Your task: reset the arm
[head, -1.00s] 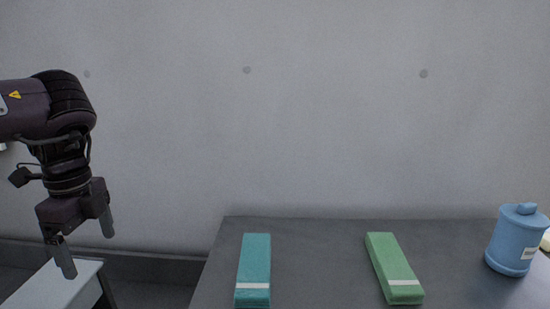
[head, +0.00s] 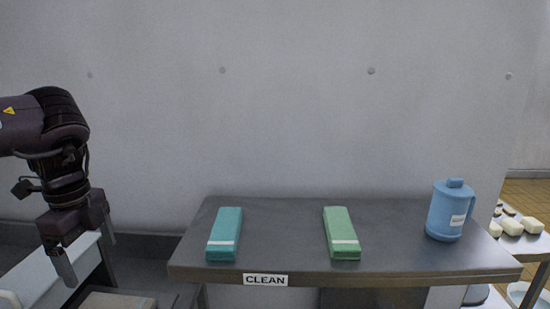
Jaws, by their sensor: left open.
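My left gripper (head: 92,257) hangs at the left of the head view with its fingers pointing down. The two fingers are apart and nothing is between them. It is left of the dark table and apart from everything on it, in front of a white-topped surface (head: 57,268). My right arm and gripper do not show.
A dark table (head: 285,245) with a CLEAN label (head: 265,280) holds a teal block (head: 224,234), a green block (head: 341,233) and a blue lidded jug (head: 447,212). Pale blocks (head: 513,227) lie on a shelf at the right. A grey wall (head: 290,110) stands behind.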

